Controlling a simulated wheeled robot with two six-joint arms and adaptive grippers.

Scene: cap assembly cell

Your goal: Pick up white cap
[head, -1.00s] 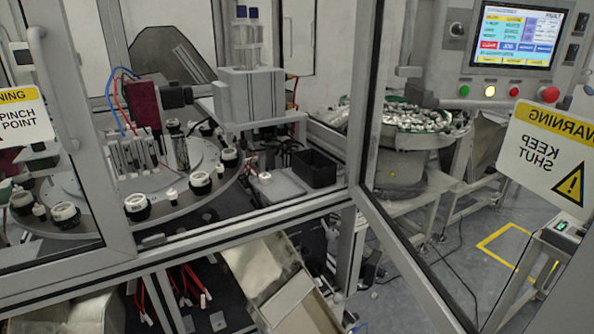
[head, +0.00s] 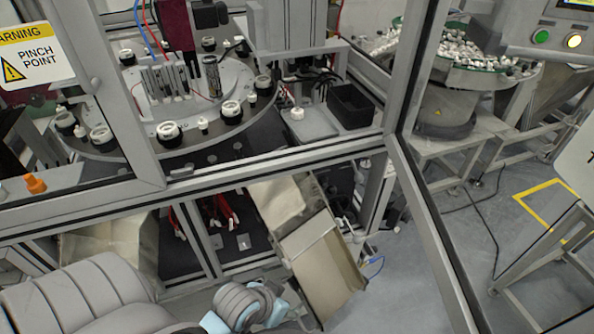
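A small white cap (head: 297,113) sits on a flat grey plate (head: 306,127) beside the rotary table, in the head view. More white round caps, such as this one (head: 168,130), sit in black holders around the rotary table's rim. Small white pieces (head: 203,123) stand between the holders. Grey ribbed links of my own arm fill the lower left of the view. Neither of my grippers shows, so their fingers cannot be seen.
A black bin (head: 350,106) stands right of the grey plate. Frame posts and an open door frame (head: 440,230) border the opening. A metal chute (head: 318,250) slopes below. A bowl feeder (head: 470,65) with many white parts stands back right.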

